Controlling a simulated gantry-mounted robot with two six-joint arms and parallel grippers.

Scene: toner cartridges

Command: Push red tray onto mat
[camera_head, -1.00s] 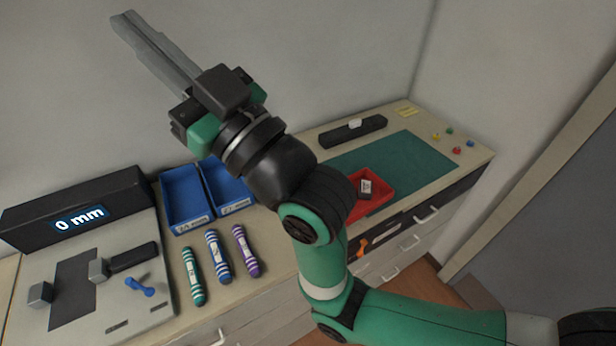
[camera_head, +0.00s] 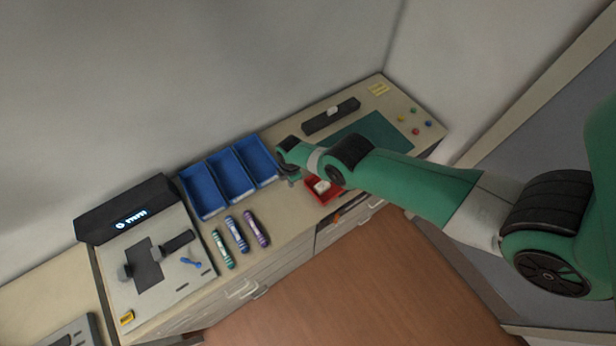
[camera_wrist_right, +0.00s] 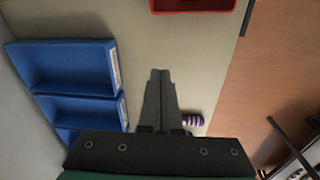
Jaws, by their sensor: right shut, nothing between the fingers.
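The red tray (camera_head: 330,197) sits on the counter near its front edge, partly hidden by my right arm, with a white-topped item inside. In the right wrist view only its edge (camera_wrist_right: 195,6) shows at the top. The green mat (camera_head: 385,130) lies to the right of and behind the tray, partly covered by my arm. My right gripper (camera_wrist_right: 160,73) is shut and empty, its tips pointing toward the tray with bare counter between. In the head view the gripper (camera_head: 291,179) is small, between the blue bins and the tray. My left gripper is not in view.
Several blue bins (camera_head: 204,191) stand left of the tray. Striped toner cartridges (camera_head: 237,232) lie in front of them. A black bar (camera_head: 331,116) lies behind the mat, and small coloured pegs (camera_head: 415,131) lie to its right. A measuring station (camera_head: 150,265) stands at left.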

